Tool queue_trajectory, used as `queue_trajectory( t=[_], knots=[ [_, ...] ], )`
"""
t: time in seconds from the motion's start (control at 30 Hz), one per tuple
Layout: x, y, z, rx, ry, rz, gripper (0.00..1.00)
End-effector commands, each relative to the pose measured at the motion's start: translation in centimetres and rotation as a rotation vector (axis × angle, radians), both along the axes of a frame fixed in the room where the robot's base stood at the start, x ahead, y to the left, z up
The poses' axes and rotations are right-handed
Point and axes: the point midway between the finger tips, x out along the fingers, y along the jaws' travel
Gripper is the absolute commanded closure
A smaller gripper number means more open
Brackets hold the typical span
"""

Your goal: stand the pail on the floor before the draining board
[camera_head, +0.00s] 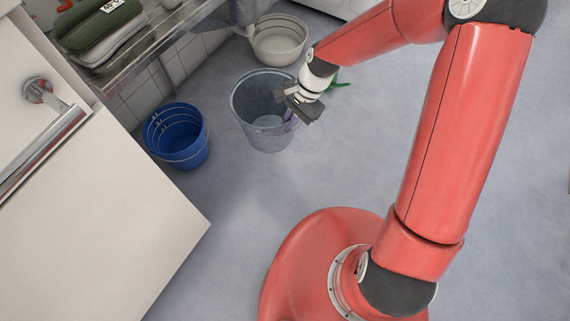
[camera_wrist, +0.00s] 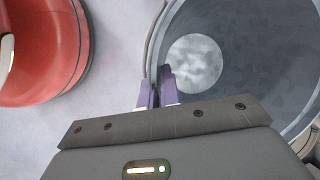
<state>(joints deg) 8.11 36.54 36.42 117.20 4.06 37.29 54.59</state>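A grey pail (camera_head: 238,106) is upright in the upper middle of the head view, in front of the metal draining board (camera_head: 160,35). My gripper (camera_head: 291,117) is at the pail's right rim. In the wrist view, the purple fingertips (camera_wrist: 157,92) are close together, one on each side of the rim, and look shut on it. The pail's round inside (camera_wrist: 230,35) is empty apart from a pale patch at its bottom. I cannot tell whether its base touches the floor.
A blue bucket (camera_head: 178,135) stands left of the pail, and a pale basin (camera_head: 279,40) is behind it. A green thing (camera_head: 340,84) shows behind my gripper. Folded green items (camera_head: 100,28) lie on the draining board. A white cabinet (camera_head: 90,215) fills the left; floor to the right is clear.

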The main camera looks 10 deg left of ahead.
Motion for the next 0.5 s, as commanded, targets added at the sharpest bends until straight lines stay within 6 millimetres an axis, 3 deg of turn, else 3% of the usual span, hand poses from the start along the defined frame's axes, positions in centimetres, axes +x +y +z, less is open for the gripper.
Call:
queue_trajectory(
  t=[0.3,0.5],
  knots=[
    [-0.1,0.1,-8.3,0.001,0.005,0.001,1.00],
    [-0.1,0.1,-12.7,0.001,0.003,0.001,1.00]
  ],
)
